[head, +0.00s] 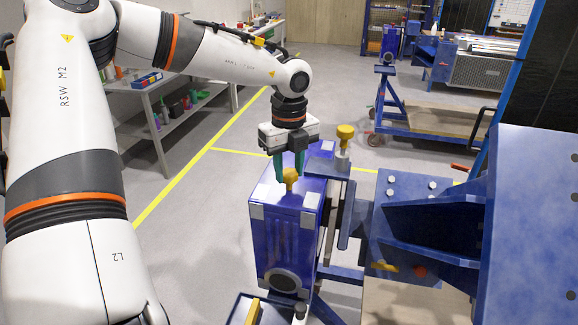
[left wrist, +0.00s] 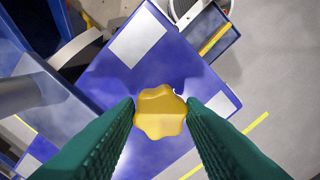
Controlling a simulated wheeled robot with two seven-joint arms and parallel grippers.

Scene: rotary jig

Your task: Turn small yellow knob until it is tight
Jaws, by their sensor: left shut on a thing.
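The small yellow knob (head: 291,176) stands on top of a blue box-shaped housing (head: 268,232) with pale patches on its corners. My left gripper (head: 291,172) comes down over it from above, and its green fingers are on either side of the knob. In the left wrist view the lobed knob (left wrist: 160,112) sits between the two fingertips (left wrist: 160,108), which are shut on its sides. A second, larger yellow knob (head: 346,134) stands upright on a grey post to the right, apart from the gripper. My right gripper is not in view.
A large blue jig frame (head: 432,215) with a bolted plate fills the right side. A wheeled blue cart (head: 440,115) stands behind. A workbench (head: 160,88) with small items is at back left. Grey floor with yellow lines is free left of the housing.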

